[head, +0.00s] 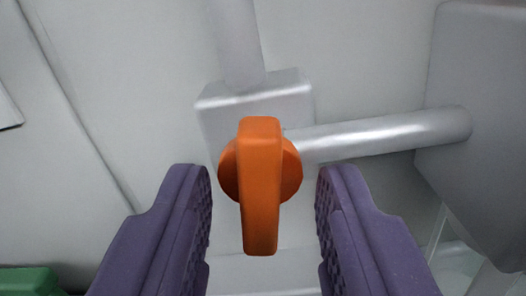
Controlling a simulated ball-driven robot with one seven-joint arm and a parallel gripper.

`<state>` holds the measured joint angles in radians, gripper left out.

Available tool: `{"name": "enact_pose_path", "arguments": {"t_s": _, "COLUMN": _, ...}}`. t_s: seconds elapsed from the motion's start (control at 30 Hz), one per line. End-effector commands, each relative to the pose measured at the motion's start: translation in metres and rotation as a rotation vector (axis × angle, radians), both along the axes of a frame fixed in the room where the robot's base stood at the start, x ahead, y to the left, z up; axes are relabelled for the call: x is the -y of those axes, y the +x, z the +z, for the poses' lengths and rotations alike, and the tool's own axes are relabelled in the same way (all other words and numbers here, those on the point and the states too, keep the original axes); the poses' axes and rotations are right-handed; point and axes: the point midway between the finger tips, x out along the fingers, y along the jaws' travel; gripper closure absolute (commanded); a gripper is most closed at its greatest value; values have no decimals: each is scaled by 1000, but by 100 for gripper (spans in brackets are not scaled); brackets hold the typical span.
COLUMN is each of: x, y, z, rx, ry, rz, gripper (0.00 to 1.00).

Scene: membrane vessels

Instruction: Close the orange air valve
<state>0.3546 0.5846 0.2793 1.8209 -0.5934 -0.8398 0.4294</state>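The orange air valve (260,190) is in the middle of the head view. It has a round orange hub with a long flat handle that points nearly straight down in the picture. A grey block (255,105) sits behind it, with one pipe going up and another going right. My gripper (264,185) is open, its two purple fingers on the left and right of the valve handle. Gaps show between the handle and both fingers, so neither finger appears to touch it.
A silver pipe (385,135) runs right from the block to a large grey box (480,130). A paler pipe (236,40) rises from the block. A green object (30,281) shows at the lower left corner. The pale wall (120,90) to the left is mostly bare.

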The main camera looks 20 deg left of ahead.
Motion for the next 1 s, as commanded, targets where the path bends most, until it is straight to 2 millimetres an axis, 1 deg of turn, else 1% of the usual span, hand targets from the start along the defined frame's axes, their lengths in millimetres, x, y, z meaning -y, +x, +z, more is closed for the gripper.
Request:
{"name": "enact_pose_path", "arguments": {"t_s": 0.1, "x": -1, "y": 5, "z": 0, "rx": -1, "ry": 1, "rz": -1, "gripper": 61}}
{"name": "enact_pose_path", "arguments": {"t_s": 0.3, "x": -1, "y": 5, "z": 0, "rx": 0, "ry": 0, "rz": -1, "gripper": 61}}
{"name": "enact_pose_path", "arguments": {"t_s": 0.37, "x": -1, "y": 5, "z": 0, "rx": 0, "ry": 0, "rz": -1, "gripper": 74}}
{"name": "enact_pose_path", "arguments": {"t_s": 0.4, "x": -1, "y": 5, "z": 0, "rx": 0, "ry": 0, "rz": -1, "gripper": 84}}
{"name": "enact_pose_path", "arguments": {"t_s": 0.47, "x": -1, "y": 5, "z": 0, "rx": 0, "ry": 0, "rz": -1, "gripper": 97}}
{"name": "enact_pose_path", "arguments": {"t_s": 0.77, "x": -1, "y": 5, "z": 0, "rx": -10, "ry": 30, "rz": -2, "gripper": 97}}
{"name": "enact_pose_path", "arguments": {"t_s": 1.0, "x": 0, "y": 5, "z": 1, "rx": -49, "ry": 153, "rz": -3, "gripper": 97}}
